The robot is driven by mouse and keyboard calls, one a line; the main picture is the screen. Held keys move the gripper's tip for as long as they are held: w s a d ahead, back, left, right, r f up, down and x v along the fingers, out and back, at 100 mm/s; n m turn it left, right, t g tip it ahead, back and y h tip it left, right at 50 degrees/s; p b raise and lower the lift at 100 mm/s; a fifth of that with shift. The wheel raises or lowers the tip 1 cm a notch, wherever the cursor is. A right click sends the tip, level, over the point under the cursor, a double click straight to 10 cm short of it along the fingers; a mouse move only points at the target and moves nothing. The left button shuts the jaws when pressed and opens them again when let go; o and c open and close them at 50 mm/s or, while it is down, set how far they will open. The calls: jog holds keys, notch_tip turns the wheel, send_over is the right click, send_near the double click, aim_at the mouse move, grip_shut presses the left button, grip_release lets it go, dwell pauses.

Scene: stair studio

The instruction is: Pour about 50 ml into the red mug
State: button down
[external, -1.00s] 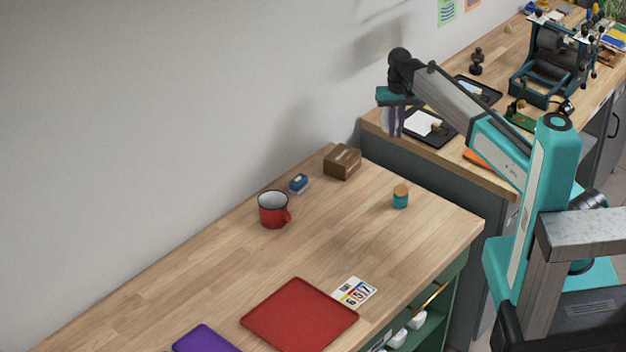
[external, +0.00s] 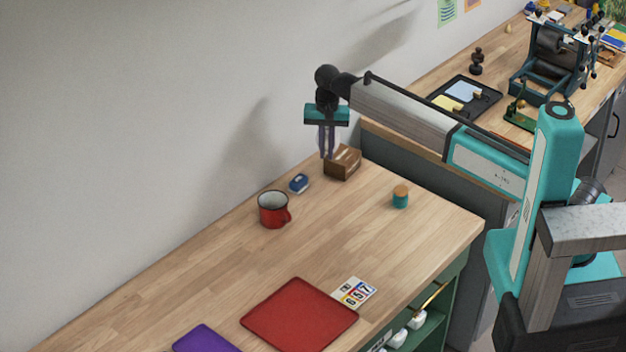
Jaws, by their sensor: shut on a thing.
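The red mug (external: 273,211) stands upright on the wooden table, its pale inside facing up and its handle to the right. My gripper (external: 327,148) points down above the table's back edge, up and to the right of the mug and apart from it.
A brown box (external: 342,165) stands just below and behind my gripper. A blue item (external: 299,183) lies between box and mug. A teal jar (external: 400,197), red tray (external: 300,316), number card (external: 353,292) and purple mat (external: 206,340) are on the table. The middle is clear.

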jog(key=s+a+m+p, duration=0.3)
jog(key=s+a, duration=1.7)
jog(key=a, duration=0.1)
jog(key=s+a+f, duration=0.1)
jog(key=s+f, duration=0.2)
jog(key=s+a+f, duration=0.1)
jog(key=s+f, duration=0.2)
jog(key=s, duration=0.1)
jog(key=s+a+f, duration=0.2)
jog(key=s+f, duration=0.1)
jog(key=s, duration=0.1)
jog(key=shift+f, duration=0.15)
jog(key=shift+w, duration=0.1)
